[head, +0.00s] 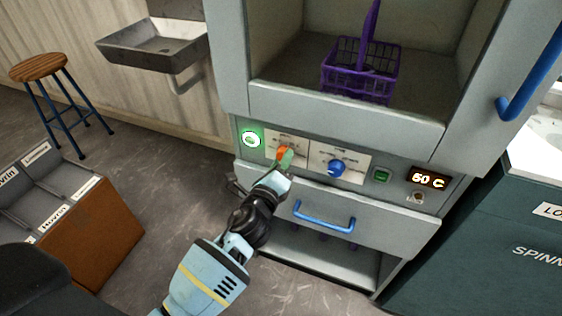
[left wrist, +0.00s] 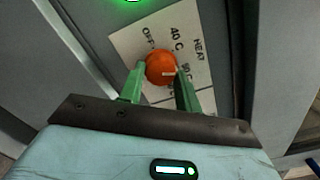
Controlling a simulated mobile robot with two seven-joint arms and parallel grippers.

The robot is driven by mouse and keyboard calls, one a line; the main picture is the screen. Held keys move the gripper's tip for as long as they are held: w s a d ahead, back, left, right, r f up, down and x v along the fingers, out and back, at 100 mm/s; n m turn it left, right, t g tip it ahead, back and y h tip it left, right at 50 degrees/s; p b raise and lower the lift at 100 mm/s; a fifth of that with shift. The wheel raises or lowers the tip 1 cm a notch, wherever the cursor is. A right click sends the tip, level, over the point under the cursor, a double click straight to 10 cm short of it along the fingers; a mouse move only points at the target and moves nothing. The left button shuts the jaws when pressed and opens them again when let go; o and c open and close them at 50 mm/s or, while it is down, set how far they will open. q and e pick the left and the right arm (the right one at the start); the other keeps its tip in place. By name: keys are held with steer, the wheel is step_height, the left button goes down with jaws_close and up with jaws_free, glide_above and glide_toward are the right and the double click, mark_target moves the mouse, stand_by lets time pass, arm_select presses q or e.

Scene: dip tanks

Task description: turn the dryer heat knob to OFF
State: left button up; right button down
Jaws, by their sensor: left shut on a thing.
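The orange heat knob (left wrist: 160,66) sits on a white label plate (left wrist: 190,30) that reads OFF, 40 C and HEAT, with another temperature mark partly hidden. My left gripper (left wrist: 160,84) is shut on the knob, one green finger on each side. In the head view the knob (head: 283,151) is partly covered by the left gripper (head: 285,160) on the dryer's front panel. The display (head: 427,180) reads about 60 C. The knob's pointer direction is hard to tell. My right gripper is not in view.
A blue knob (head: 337,167) and a green button (head: 381,175) are right of the heat knob. A lit green button (head: 251,139) is to its left. A drawer with a blue handle (head: 323,216) lies below. A purple basket (head: 360,70) stands in the chamber above.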

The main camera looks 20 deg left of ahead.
arm_select(q)
steer(key=shift+a+r+n+h+p, duration=0.15)
steer(key=shift+n+p, duration=0.9)
steer(key=shift+n, duration=2.5)
steer(key=shift+n+h+p, duration=0.2)
steer(key=shift+n+p, duration=0.9)
steer(key=shift+n, duration=2.4)
steer(key=shift+a+r+n+h+p, duration=0.15)
steer(key=shift+n+p, duration=0.9)
steer(key=shift+n, duration=2.5)
steer(key=shift+d, duration=0.1)
steer(key=o, duration=1)
steer(key=shift+f, duration=0.1)
steer(key=shift+c, duration=0.2)
steer(key=shift+s, duration=0.1)
